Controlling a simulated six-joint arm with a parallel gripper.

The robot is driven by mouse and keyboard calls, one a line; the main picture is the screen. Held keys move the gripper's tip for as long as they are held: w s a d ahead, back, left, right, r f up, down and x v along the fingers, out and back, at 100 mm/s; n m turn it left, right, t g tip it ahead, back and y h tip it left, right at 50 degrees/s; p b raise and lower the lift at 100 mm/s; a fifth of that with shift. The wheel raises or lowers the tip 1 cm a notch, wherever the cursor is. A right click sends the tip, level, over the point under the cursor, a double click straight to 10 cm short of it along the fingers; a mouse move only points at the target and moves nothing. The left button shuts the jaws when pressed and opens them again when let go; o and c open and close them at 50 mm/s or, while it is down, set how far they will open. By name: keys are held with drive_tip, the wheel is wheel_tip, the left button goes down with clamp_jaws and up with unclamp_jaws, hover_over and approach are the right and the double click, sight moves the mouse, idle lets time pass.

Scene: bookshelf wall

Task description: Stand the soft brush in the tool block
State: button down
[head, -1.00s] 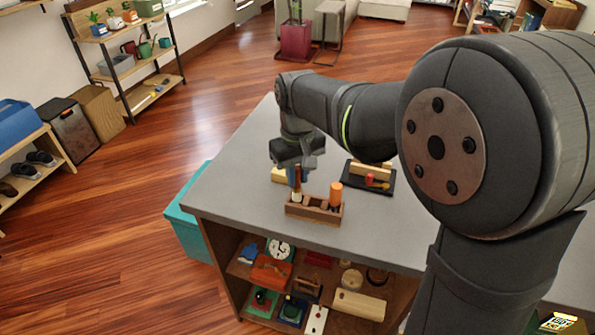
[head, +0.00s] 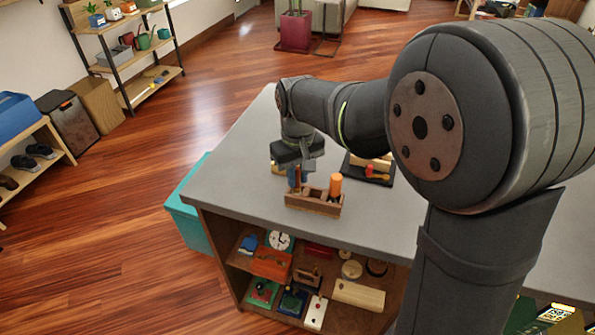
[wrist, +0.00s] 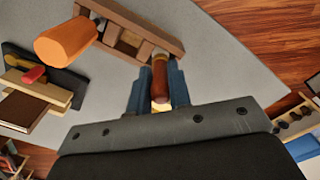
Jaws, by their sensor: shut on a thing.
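The soft brush has a reddish-brown handle (wrist: 160,80) and is upright between the blue fingers of my gripper (wrist: 156,92). In the head view my gripper (head: 298,178) is shut on the brush (head: 298,174) over the left end of the tool block. The wooden tool block (head: 314,205) stands near the counter's front edge; it also shows in the wrist view (wrist: 162,42). The brush's lower end is hidden by the block's front wall, and I cannot tell how deep it sits.
An orange-handled tool (head: 335,186) stands in the block's right part, close to my gripper. A black tray (head: 385,178) with a wooden block and a red-and-yellow tool lies behind right. The grey counter (head: 225,190) is clear at left.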

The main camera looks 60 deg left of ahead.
drive_tip(key=shift+f, duration=0.2)
drive_tip(key=c, duration=0.8)
unclamp_jaws()
drive_tip(key=shift+c, duration=0.2)
drive_tip(key=shift+r, duration=0.1)
drive_tip(key=shift+r, duration=3.45)
